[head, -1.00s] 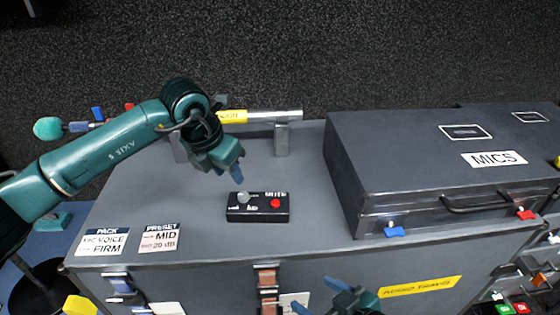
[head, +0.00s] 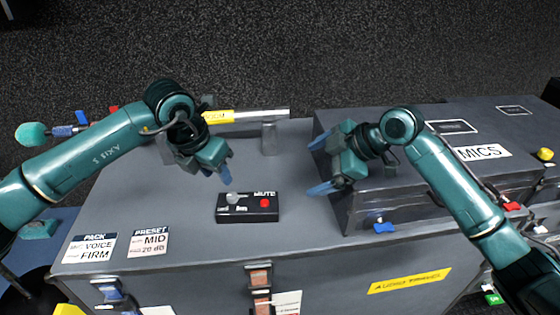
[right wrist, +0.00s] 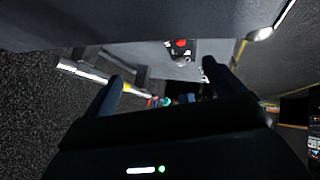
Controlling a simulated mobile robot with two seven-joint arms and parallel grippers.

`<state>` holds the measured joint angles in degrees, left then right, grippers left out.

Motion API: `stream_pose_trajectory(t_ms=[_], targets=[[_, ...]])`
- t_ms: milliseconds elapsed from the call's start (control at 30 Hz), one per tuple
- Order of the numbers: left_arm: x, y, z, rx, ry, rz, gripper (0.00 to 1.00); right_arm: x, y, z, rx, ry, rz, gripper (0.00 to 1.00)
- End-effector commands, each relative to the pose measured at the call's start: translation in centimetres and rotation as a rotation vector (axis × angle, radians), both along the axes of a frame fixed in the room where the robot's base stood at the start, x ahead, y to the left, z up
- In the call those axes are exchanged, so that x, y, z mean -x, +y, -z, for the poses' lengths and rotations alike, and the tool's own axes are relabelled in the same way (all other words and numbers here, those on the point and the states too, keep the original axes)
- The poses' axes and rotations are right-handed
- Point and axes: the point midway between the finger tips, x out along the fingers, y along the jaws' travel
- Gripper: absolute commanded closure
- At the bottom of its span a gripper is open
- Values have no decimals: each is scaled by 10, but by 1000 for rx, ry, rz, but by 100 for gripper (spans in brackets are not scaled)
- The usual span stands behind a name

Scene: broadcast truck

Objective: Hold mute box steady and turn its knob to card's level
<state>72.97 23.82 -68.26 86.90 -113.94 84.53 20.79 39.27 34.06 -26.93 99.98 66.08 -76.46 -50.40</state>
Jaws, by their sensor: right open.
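The mute box (head: 247,213) is a small black box with a grey knob (head: 232,198) on its left and a red button (head: 265,203) on its right. It lies on the grey case top (head: 200,240). It also shows in the right wrist view (right wrist: 181,53). The preset card (head: 149,242) reads "MID" and "20 dB". My left gripper (head: 226,178) hangs just above and behind the knob, apart from the box; its finger gap is not clear. My right gripper (head: 318,165) is open and empty, right of the box, its blue fingers pointing left.
A grey MICS case (head: 345,205) stands right of the box, under my right arm. A metal bar (head: 262,114) on posts runs behind. A microphone with a teal tip (head: 30,133) is at left.

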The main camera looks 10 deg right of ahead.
Motion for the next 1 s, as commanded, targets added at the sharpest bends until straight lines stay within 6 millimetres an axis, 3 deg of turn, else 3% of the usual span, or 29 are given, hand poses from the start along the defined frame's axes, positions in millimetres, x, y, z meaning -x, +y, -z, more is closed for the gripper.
stream_pose_trajectory(t_ms=[100,300,533,667,1000], targets=[[0,0,0,0,0,0,64,-17,32,7,44,141,-34,6],[0,0,0,0,0,0,64,-29,66,9,164,317,-65,6],[0,0,0,0,0,0,64,-31,78,7,246,397,-69,6],[0,0,0,0,0,0,64,-31,81,15,253,406,-68,6],[0,0,0,0,0,0,64,-33,105,72,251,406,-69,6]])
